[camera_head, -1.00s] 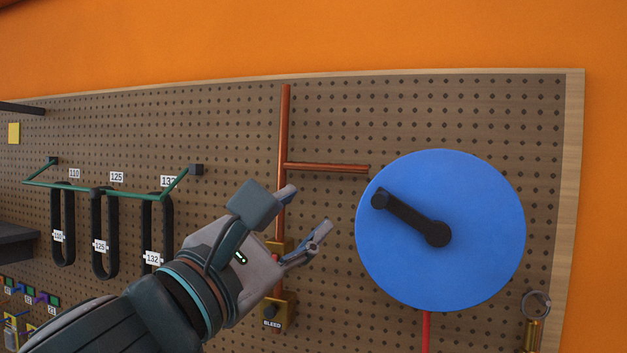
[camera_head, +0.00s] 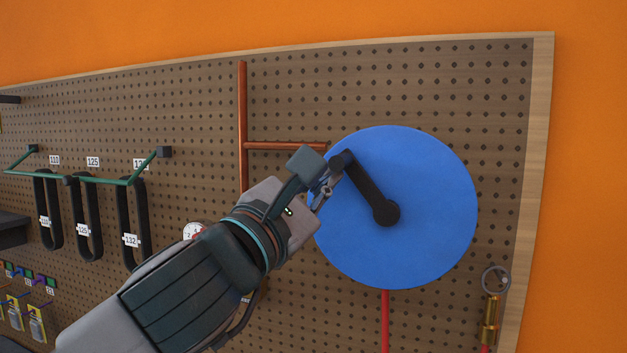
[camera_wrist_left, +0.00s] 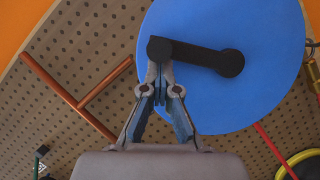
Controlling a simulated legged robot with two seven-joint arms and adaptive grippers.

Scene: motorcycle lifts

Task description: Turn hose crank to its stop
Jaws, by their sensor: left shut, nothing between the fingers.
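The hose reel is a blue disc (camera_head: 430,180) on the pegboard. A black crank (camera_head: 371,188) sits on its face, running from the hub at lower right to a knob at upper left. In the left wrist view the crank (camera_wrist_left: 205,55) lies nearly level, its knob at the left end. My left gripper (camera_head: 333,180) is at the knob end, fingers shut with nothing between them. In the left wrist view its fingertips (camera_wrist_left: 160,80) are just under the knob; whether they touch it I cannot tell. My right gripper is not in view.
Copper pipes (camera_head: 243,120) run up and across the board left of the disc. A red hose (camera_head: 385,320) hangs below it. A brass fitting (camera_head: 490,320) with a ring is at lower right. Black belts (camera_head: 85,215) hang on a green rack at left.

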